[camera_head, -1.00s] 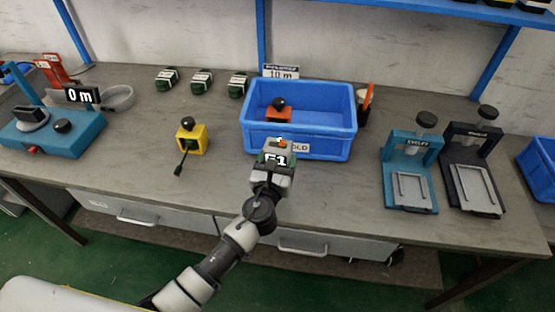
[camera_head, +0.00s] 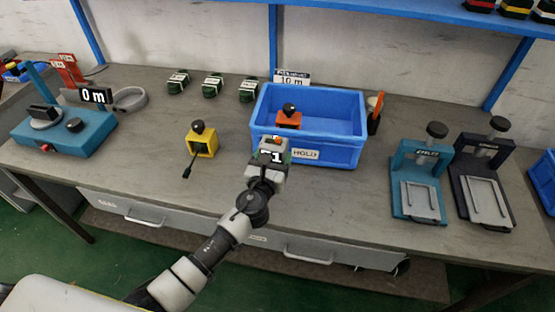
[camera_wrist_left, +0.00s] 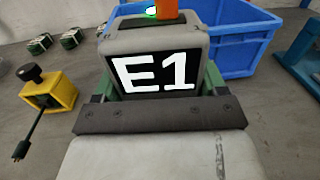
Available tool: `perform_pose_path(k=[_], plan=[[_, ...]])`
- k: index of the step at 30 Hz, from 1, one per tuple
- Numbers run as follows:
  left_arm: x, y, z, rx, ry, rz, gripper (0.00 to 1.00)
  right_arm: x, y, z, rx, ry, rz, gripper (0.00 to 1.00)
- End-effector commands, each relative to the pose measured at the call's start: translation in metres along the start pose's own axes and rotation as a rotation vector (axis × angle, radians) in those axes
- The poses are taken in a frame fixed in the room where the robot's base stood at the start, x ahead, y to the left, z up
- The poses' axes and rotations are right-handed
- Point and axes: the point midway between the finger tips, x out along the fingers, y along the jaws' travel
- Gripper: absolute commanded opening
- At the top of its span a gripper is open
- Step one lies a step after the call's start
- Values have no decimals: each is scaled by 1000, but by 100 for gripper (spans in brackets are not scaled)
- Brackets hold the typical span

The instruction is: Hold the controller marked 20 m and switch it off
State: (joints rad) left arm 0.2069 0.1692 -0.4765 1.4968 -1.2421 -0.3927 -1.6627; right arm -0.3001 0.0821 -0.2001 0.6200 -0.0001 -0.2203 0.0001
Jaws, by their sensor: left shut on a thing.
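My left gripper (camera_head: 266,178) is shut on a grey-and-green controller (camera_head: 271,155), holding it up in front of the blue bin. In the left wrist view, the controller (camera_wrist_left: 153,73) shows "E1" in white on a black display. On its top are a lit green lamp (camera_wrist_left: 151,13) and an orange part (camera_wrist_left: 167,9), cut off by the frame's top edge. I see no "20 m" marking on it. My right gripper is not in view.
The blue bin (camera_head: 345,154) is labelled HOLD and contains an orange block with a black knob; a "10 m" sign stands behind it. A yellow block (camera_head: 201,145) sits left. A teal device (camera_head: 60,140) with "0 m" sign stands far left; two presses (camera_head: 418,190) stand right.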

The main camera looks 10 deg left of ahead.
Motion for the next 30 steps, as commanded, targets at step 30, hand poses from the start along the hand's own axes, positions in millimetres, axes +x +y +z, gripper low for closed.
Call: perform_pose_path(k=[30], plan=[[24,46,0,1,-2,1,49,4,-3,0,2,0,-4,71]])
